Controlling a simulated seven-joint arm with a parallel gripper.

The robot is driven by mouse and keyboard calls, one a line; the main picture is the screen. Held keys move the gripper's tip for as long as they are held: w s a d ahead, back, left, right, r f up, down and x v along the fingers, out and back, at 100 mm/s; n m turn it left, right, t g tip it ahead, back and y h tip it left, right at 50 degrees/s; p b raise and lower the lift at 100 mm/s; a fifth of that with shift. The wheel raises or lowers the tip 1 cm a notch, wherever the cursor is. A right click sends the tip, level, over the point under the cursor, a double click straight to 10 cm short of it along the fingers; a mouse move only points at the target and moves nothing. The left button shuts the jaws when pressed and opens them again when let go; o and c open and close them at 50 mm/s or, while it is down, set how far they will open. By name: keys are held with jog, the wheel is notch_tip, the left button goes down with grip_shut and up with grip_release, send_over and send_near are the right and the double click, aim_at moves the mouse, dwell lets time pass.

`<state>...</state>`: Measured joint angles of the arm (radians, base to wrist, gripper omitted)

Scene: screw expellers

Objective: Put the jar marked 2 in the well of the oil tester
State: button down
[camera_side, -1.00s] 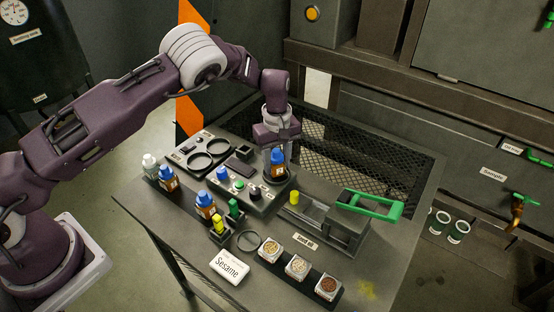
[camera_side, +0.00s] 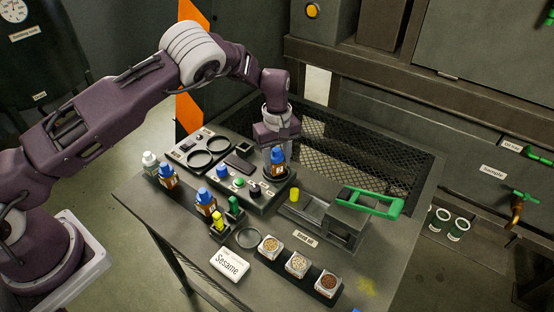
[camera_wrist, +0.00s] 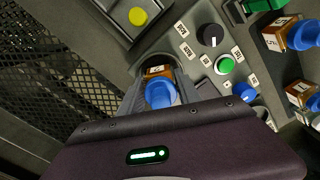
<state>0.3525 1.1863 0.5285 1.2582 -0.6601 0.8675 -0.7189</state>
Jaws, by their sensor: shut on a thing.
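My gripper (camera_wrist: 152,88) is shut on an orange-brown jar with a blue cap (camera_wrist: 161,94); the same jar shows upright below my wrist in the side view (camera_side: 278,162). Its label faces partly away and I cannot read the number. The jar is at the round well (camera_wrist: 146,64) at the right end of the oil tester (camera_side: 262,199). The well's dark rim shows around the jar's far side in the wrist view. The fingers and jar hide the bottom, so I cannot tell how deep it sits. The tester has a black knob (camera_wrist: 210,35) and a green button (camera_wrist: 226,65).
Other blue-capped jars stand to the left (camera_side: 168,177) and front (camera_side: 205,203) of the tester. A press with a green handle (camera_side: 370,203) stands to the right. Several seed dishes (camera_side: 298,265) and a Sesame card (camera_side: 229,265) lie in front.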

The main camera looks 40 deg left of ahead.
jog(key=shift+c, duration=1.9)
grip_release()
jog(key=shift+r, duration=4.55)
jog(key=shift+r, duration=0.1)
